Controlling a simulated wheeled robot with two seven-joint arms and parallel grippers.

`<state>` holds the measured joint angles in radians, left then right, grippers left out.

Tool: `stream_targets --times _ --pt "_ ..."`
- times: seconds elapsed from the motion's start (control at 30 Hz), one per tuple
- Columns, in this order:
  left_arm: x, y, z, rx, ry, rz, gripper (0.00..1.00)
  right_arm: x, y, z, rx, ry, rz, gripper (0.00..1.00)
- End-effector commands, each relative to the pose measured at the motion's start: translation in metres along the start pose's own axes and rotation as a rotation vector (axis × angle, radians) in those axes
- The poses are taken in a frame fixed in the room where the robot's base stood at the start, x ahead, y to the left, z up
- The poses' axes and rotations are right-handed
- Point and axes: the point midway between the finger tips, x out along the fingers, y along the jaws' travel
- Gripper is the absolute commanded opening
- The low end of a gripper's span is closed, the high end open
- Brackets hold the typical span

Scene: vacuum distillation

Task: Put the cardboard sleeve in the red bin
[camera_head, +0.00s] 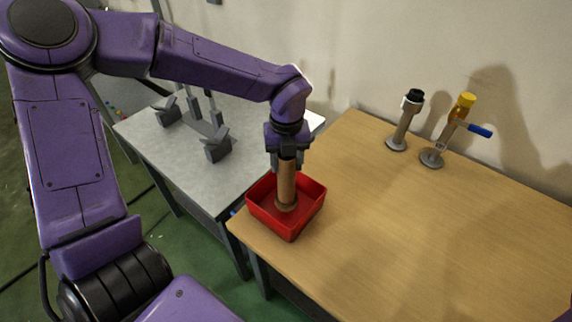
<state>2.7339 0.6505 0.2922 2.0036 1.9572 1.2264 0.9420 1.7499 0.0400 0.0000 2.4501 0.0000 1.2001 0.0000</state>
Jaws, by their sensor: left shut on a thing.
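The cardboard sleeve (287,186) is a brown upright tube. My left gripper (287,162) points down and is shut on its upper part. The sleeve's lower end is inside the red bin (289,230), an open square tray at the left corner of the wooden table. I cannot tell whether the sleeve touches the bin's floor. A ring-shaped brown base shows at the sleeve's foot. My right gripper is not in view.
The wooden table (420,220) is clear in its middle and front. Two upright metal fittings, one black-topped (404,120) and one yellow-topped with a blue handle (448,130), stand at the back. A grey table (185,165) with grey fixtures (217,147) adjoins on the left.

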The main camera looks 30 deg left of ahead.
Motion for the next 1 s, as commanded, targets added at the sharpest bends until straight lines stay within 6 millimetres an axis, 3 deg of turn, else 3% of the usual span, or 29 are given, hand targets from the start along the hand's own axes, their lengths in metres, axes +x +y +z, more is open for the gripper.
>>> stream_targets --times 0.23,0.63,0.67,0.7,1.0 --pt "0.035 0.001 0.007 0.001 0.001 0.002 0.02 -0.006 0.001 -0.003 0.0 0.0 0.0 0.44" --pt "0.044 0.0 0.007 0.001 0.0 -0.001 0.02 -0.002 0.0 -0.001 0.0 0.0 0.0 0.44" --pt "0.043 0.0 0.007 0.001 0.0 -0.001 0.61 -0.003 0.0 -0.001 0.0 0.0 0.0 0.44" --pt "0.042 0.0 0.007 0.001 0.0 0.0 0.74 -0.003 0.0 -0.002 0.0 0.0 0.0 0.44" --pt "0.041 0.0 0.007 0.001 0.0 0.0 0.76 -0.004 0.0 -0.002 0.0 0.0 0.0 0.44"
